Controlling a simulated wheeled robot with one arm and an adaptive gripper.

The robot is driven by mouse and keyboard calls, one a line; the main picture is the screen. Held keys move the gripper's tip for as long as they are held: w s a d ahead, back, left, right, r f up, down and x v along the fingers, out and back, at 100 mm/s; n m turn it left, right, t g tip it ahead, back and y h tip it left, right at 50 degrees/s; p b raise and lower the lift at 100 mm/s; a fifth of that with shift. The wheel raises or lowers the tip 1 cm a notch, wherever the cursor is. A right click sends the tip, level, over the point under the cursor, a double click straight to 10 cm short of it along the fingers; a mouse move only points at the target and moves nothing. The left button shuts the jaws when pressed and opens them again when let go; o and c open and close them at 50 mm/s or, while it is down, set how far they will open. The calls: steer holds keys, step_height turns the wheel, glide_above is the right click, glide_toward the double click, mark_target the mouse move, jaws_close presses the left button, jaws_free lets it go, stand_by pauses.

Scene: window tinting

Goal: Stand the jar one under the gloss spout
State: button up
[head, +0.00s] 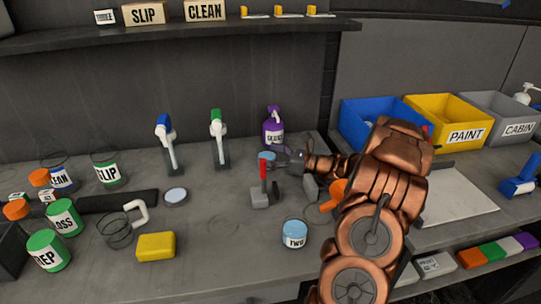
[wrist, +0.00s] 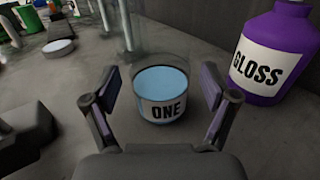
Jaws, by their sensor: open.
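Jar one (wrist: 161,108), a clear jar with pale blue contents and a ONE label, stands upright on the bench. In the head view its blue top (head: 267,156) shows partly behind a red-handled tool. My gripper (wrist: 160,85) is open, with one finger on each side of the jar; whether either touches it I cannot tell. In the head view my gripper (head: 287,160) is beside the jar, low over the bench. The purple gloss bottle (wrist: 268,60) stands just right of the jar in the wrist view. Its purple spout (head: 273,112) shows in the head view.
The red-handled tool (head: 263,170) stands close in front of the jar. Jar two (head: 295,235) and a yellow sponge (head: 156,246) are nearer. Blue-topped (head: 165,130) and green-topped (head: 217,125) dispensers stand left. An orange item (head: 333,196) is beside my arm.

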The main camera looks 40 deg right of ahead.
steer(key=shift+b+v, duration=0.6)
steer(key=shift+v, duration=3.15)
steer(key=shift+r, duration=0.15)
